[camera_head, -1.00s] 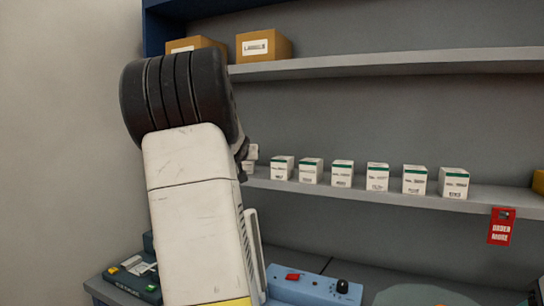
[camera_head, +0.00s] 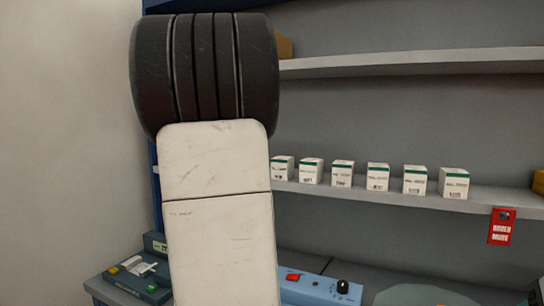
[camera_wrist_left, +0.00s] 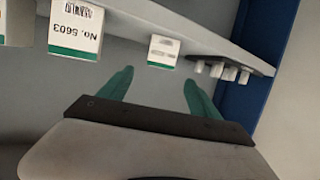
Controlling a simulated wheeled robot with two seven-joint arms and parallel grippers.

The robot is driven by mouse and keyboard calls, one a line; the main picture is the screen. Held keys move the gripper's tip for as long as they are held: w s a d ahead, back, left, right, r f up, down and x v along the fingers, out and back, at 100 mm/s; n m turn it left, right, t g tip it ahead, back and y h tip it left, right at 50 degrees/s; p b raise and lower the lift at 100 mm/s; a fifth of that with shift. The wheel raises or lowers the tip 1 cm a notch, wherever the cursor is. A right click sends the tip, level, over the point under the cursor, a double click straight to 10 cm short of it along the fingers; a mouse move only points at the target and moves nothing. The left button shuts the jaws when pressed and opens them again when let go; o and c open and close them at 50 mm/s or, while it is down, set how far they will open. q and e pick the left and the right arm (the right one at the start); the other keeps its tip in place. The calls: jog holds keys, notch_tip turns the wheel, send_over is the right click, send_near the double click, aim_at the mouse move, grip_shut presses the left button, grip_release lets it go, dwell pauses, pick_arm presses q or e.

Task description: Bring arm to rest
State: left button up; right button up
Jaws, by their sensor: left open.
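My left arm (camera_head: 215,220) stands large in the front left of the head view, with a black ribbed joint (camera_head: 205,75) at its top. It hides my left gripper there. In the left wrist view my left gripper (camera_wrist_left: 158,76) shows two green fingers, spread apart and with nothing between them. A small white and green box (camera_wrist_left: 163,51) on the shelf appears beyond the fingertips; I cannot tell the distance. My right gripper is in neither view.
Several white boxes with green tops (camera_head: 377,177) stand along the lower shelf (camera_head: 400,203). An upper shelf (camera_head: 420,62) runs above. A red tag (camera_head: 501,226) hangs from the lower shelf's edge. A blue control box (camera_head: 320,290) and a dark device (camera_head: 140,277) sit on the counter.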

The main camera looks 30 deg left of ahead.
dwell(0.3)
pick_arm(q)
jog(key=s+d+f+m+g+h, duration=0.1)
jog(key=s+d, duration=0.1)
jog(key=d, duration=0.7)
jog(key=s+d+f+m+h, duration=0.1)
jog(key=s+d+f, duration=0.15)
jog(key=d, duration=0.65)
jog(key=s+d+f+m+g+h, duration=0.2)
jog(key=s+d+f, duration=0.4)
jog(key=s+d, duration=0.3)
jog(key=s+d+f+m+g+h, duration=0.2)
jog(key=s+d+f+g+h, duration=0.1)
jog(key=s+d+f, duration=0.3)
jog(key=s+d+h, duration=0.1)
jog(key=s+d, duration=0.1)
jog(key=d, duration=0.1)
jog(key=shift+s+d+h, duration=0.35)
jog(key=shift+d+h, duration=0.05)
